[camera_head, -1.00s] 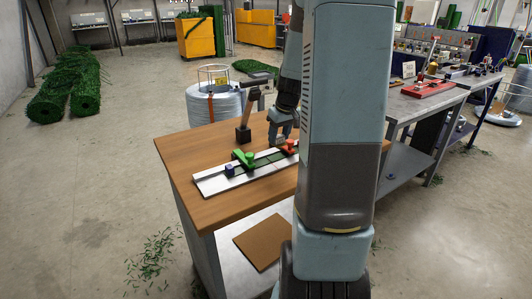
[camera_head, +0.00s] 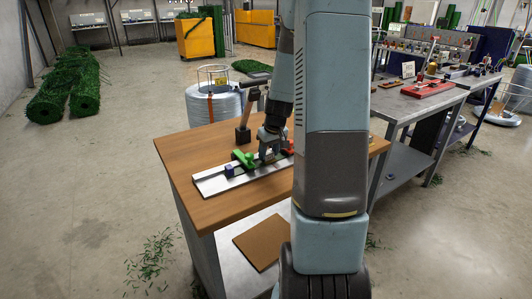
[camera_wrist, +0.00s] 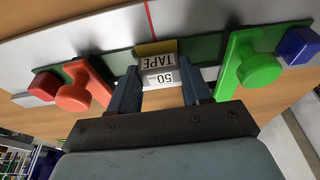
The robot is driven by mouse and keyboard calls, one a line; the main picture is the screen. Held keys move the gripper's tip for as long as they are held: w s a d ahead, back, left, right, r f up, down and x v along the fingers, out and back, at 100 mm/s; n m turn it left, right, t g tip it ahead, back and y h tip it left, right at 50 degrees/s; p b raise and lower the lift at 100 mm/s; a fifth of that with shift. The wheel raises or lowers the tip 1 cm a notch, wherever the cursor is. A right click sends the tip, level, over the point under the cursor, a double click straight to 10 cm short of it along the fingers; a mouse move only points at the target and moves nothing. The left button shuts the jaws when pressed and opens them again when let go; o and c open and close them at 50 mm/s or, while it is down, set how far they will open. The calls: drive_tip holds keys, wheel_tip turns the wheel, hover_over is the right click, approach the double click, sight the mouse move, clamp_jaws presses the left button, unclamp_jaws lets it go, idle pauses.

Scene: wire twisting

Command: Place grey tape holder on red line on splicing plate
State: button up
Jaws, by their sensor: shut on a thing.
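The grey tape holder (camera_wrist: 160,68), marked "50 TAPE", is between the fingers of my gripper (camera_wrist: 162,88), which is shut on it. In the wrist view it is over or on the green strip of the splicing plate (camera_wrist: 205,22); I cannot tell whether it touches. The red line (camera_wrist: 150,15) crosses the plate's pale part beyond the holder, slightly left of its middle. In the head view my gripper (camera_head: 268,150) is low over the splicing plate (camera_head: 212,183), and the holder there is small and hard to make out.
A green clamp (camera_wrist: 255,68) stands right of my gripper and an orange-red clamp (camera_wrist: 80,92) left of it, both close. A blue block (camera_wrist: 298,45) and a red block (camera_wrist: 45,85) sit at the outer ends. A dark upright tool (camera_head: 245,120) stands behind the plate on the wooden table (camera_head: 190,145).

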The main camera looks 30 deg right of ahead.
drive_tip(key=shift+f, duration=0.1)
drive_tip(key=o, duration=1.1)
drive_tip(key=v, duration=1.2)
drive_tip(key=s+a+r+t, duration=0.1)
drive_tip(key=s+a+r, duration=0.9)
drive_tip(key=a, duration=0.3)
drive_tip(key=shift+t, duration=0.7)
drive_tip(key=s+a+r, duration=0.1)
drive_tip(key=s+a, duration=0.1)
drive_tip(key=s, duration=0.2)
drive_tip(key=s+a, duration=0.2)
drive_tip(key=s, duration=0.2)
drive_tip(key=s+a+r, duration=0.1)
drive_tip(key=s+a, duration=0.2)
drive_tip(key=s, duration=0.1)
drive_tip(key=shift+s+r, duration=0.15)
drive_tip(key=shift+r, duration=0.15)
drive_tip(key=shift+c, duration=0.4)
